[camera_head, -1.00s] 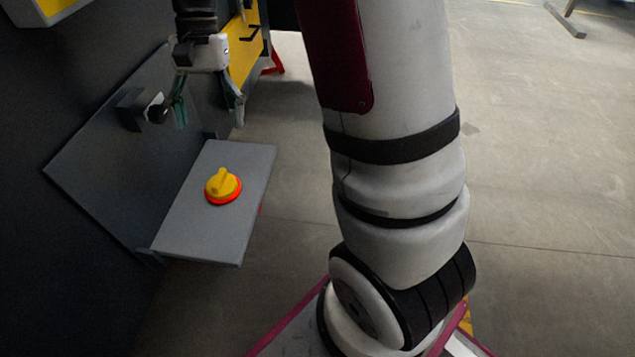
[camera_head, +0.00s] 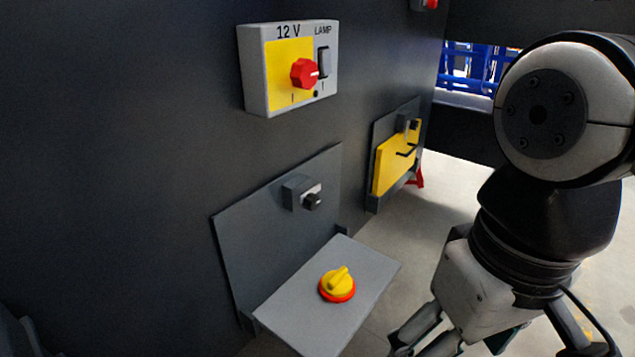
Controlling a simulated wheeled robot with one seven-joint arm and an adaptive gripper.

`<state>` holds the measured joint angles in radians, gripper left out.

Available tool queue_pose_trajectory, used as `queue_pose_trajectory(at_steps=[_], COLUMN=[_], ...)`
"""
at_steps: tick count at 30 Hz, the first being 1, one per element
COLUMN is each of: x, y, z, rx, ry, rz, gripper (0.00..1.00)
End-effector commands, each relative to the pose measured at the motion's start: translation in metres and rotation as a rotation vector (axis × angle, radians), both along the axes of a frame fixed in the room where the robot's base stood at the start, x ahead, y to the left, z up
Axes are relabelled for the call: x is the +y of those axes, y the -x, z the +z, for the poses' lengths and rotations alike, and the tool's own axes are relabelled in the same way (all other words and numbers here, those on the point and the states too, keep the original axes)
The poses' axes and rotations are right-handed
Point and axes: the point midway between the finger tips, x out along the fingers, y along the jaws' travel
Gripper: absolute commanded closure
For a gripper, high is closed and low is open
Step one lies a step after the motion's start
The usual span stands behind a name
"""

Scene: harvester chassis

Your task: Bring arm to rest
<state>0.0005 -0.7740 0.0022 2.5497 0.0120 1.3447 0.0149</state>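My gripper (camera_head: 500,345) hangs at the lower right of the head view, pointing down, to the right of the grey shelf. Its fingers are spread apart at the bottom edge, and their tips are partly cut off by the frame. I see nothing held between the parts that show. My arm, with a large white and black joint, fills the right side above it. The gripper appears apart from the shelf and the panel.
A grey shelf (camera_head: 300,315) with a yellow and red rotary knob (camera_head: 338,284) juts from the dark wall. A yellow panel (camera_head: 393,165) stands behind. Floor shows at right.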

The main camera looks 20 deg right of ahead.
Motion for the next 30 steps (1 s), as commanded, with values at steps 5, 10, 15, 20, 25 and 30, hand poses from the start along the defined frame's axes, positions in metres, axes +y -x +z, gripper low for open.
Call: queue_pose_trajectory(at_steps=[5,10,15,20,25,30], x=[-0.001,-0.001,-0.001,-0.001,-0.001,-0.001], y=[0.005,0.004,0.004,0.004,0.004,0.002], z=[-0.002,-0.002,-0.002,-0.002,-0.002,0.012], rx=[-0.005,-0.005,-0.005,-0.005,-0.005,-0.015], ry=[0.006,0.005,0.005,0.005,0.005,0.005], rz=[0.013,0.012,0.012,0.011,0.011,0.011], gripper=[0.21,0.21,0.21,0.21,0.21,0.21])
